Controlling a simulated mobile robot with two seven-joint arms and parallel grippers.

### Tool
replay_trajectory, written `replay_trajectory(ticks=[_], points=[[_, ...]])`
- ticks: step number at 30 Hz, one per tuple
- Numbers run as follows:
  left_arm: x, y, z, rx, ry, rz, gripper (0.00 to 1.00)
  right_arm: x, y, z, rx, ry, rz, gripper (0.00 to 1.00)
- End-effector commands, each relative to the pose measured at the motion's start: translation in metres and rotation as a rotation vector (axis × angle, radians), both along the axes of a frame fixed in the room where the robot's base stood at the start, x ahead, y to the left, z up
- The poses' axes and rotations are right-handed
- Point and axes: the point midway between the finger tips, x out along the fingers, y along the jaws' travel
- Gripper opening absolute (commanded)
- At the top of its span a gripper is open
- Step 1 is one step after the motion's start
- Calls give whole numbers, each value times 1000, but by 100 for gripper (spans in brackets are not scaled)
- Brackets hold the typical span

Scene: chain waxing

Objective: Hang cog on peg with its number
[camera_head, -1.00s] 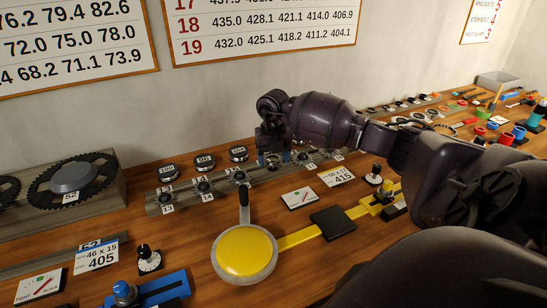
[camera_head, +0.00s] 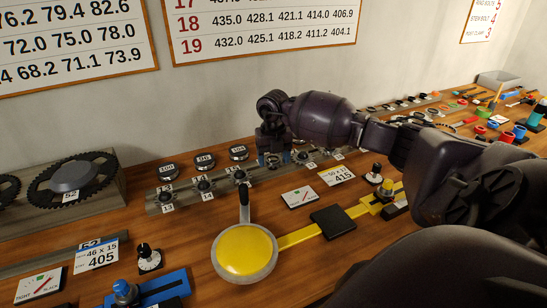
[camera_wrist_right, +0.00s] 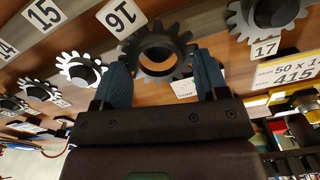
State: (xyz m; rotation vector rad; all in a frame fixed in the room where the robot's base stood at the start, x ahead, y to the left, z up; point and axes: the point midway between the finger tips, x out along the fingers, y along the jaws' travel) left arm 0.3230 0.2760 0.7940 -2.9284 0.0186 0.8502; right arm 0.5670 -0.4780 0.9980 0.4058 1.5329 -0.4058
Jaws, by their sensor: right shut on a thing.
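In the right wrist view, a dark grey toothed cog (camera_wrist_right: 181,51) with a wide round hole sits between the blue fingertips of my right gripper (camera_wrist_right: 162,76). The gripper is shut on it. The number 16 label (camera_wrist_right: 122,18) is beside the cog at its upper left. I cannot tell whether a peg is in the cog's hole. In the head view, my right gripper (camera_head: 275,150) is over the far part of the peg rail (camera_head: 220,183), and the cog is mostly hidden there. My left gripper is not in view.
A bright cog (camera_wrist_right: 78,71) is on a peg at left, and another cog (camera_wrist_right: 240,22) is at right near label 17 (camera_wrist_right: 265,48). Round weights (camera_head: 205,161) stand behind the rail. A yellow disc tool (camera_head: 244,252) and a dark block (camera_head: 333,221) are in front.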

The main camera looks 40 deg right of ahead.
Motion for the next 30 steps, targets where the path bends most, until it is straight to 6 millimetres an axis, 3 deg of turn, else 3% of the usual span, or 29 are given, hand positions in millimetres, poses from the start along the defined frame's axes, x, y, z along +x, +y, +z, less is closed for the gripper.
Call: replay_trajectory(ticks=[30], points=[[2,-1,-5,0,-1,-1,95,0,0,-10,-1,0,0,44]])
